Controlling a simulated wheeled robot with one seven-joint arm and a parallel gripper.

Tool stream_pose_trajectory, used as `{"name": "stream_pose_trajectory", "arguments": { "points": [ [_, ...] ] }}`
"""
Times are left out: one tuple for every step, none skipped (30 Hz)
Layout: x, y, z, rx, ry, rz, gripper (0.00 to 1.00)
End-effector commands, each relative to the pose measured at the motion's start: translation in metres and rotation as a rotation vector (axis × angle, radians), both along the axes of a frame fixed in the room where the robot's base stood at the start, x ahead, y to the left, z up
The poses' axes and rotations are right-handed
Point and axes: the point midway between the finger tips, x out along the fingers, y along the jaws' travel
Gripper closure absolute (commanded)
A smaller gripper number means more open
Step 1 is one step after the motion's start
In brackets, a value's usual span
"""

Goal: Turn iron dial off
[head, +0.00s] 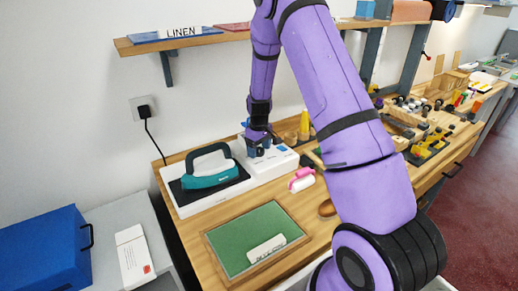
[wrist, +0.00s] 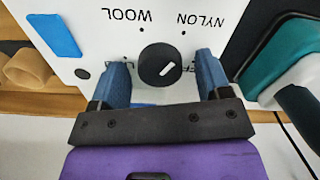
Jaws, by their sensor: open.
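The iron dial (wrist: 159,65) is a round black knob with a short slanted white mark, on a white panel. Upside-down labels WOOL and NYLON are on the panel above it; other lettering is partly covered by my fingers. In the head view my gripper (head: 257,148) is over the white iron station (head: 278,161), and the dial is hidden. The teal iron (head: 209,178) rests on its pad at the left.
A green mat (head: 232,234) with a white block (head: 266,249) lies in front. A pink-and-white roller (head: 302,180) and a yellow cone (head: 304,124) are near the station. A shelf (head: 205,39) hangs above. A blue box (head: 42,250) is at far left.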

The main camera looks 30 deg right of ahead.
Motion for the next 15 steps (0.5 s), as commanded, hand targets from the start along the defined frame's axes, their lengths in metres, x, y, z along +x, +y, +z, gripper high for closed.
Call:
{"name": "stream_pose_trajectory", "arguments": {
  "points": [
    [0.0000,0.0000,0.0001,0.000,0.000,0.000,0.29],
    [0.0000,0.0000,0.0001,0.000,0.000,0.000,0.29],
    [0.0000,0.0000,0.0001,0.000,0.000,0.000,0.29],
    [0.0000,0.0000,0.0002,0.000,0.000,0.000,0.36],
    [0.0000,0.0000,0.0002,0.000,0.000,0.000,0.43],
    [0.0000,0.0000,0.0002,0.000,0.000,0.000,0.52],
    [0.0000,0.0000,0.0002,0.000,0.000,0.000,0.59],
    [0.0000,0.0000,0.0003,0.000,0.000,0.000,0.66],
    [0.0000,0.0000,0.0003,0.000,0.000,0.000,0.75],
    [0.0000,0.0000,0.0003,0.000,0.000,0.000,0.78],
    [0.0000,0.0000,0.0003,0.000,0.000,0.000,0.78],
    [0.0000,0.0000,0.0003,0.000,0.000,0.000,0.78],
    [0.0000,0.0000,0.0003,0.000,0.000,-0.001,0.78],
    [0.0000,0.0000,0.0003,0.000,0.000,-0.002,0.78],
    [0.0000,0.0000,0.0003,0.000,0.000,-0.005,0.78]
  ]
}}
